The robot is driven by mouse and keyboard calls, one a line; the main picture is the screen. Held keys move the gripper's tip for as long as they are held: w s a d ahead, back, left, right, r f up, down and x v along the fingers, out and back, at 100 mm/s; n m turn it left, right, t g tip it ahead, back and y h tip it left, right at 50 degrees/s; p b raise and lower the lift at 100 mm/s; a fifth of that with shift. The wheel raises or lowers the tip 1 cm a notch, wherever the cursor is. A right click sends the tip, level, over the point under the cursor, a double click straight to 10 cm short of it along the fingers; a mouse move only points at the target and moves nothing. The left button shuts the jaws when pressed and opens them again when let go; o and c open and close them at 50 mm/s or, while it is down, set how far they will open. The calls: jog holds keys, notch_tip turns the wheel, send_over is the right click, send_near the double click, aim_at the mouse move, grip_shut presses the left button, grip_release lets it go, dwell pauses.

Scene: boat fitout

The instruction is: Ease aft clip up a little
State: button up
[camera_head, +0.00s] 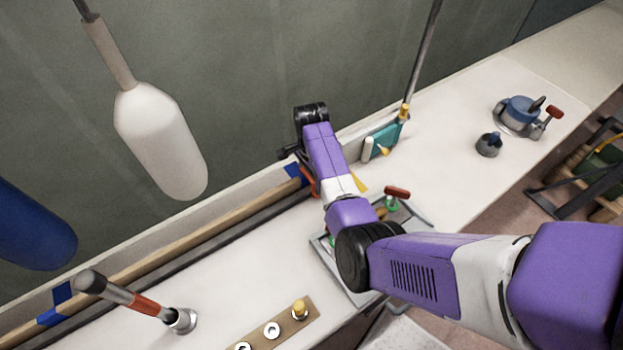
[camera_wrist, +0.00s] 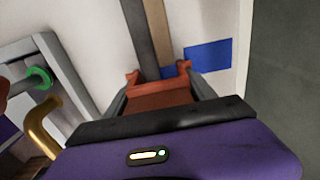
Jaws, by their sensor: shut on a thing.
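The aft clip is an orange-red clip (camera_wrist: 158,97) with two small upturned prongs at its far end. My gripper (camera_wrist: 158,86) is shut on it, one grey finger on each side. The clip sits at the end of a dark strip (camera_wrist: 136,22) and a wooden batten (camera_wrist: 160,28), close to blue tape (camera_wrist: 208,56). In the head view only a bit of the orange clip (camera_head: 311,184) shows beside my purple arm. My arm hides most of the gripper there. I cannot tell whether the clip touches the batten.
A grey tray (camera_head: 327,263) with coloured-handled tools lies under my forearm. A teal block (camera_head: 382,140) with a pole stands to the right. A white fender (camera_head: 160,140) hangs at upper left.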

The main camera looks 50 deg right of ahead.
jog(key=shift+w+r+p, duration=0.1)
jog(key=shift+r+p, duration=0.6)
jog(key=shift+r, duration=0.05)
dwell(0.6)
jog(key=o, duration=1.9)
jog(key=shift+f, duration=0.1)
notch_tip(320, 180, up, 8)
jog(key=shift+f, duration=0.1)
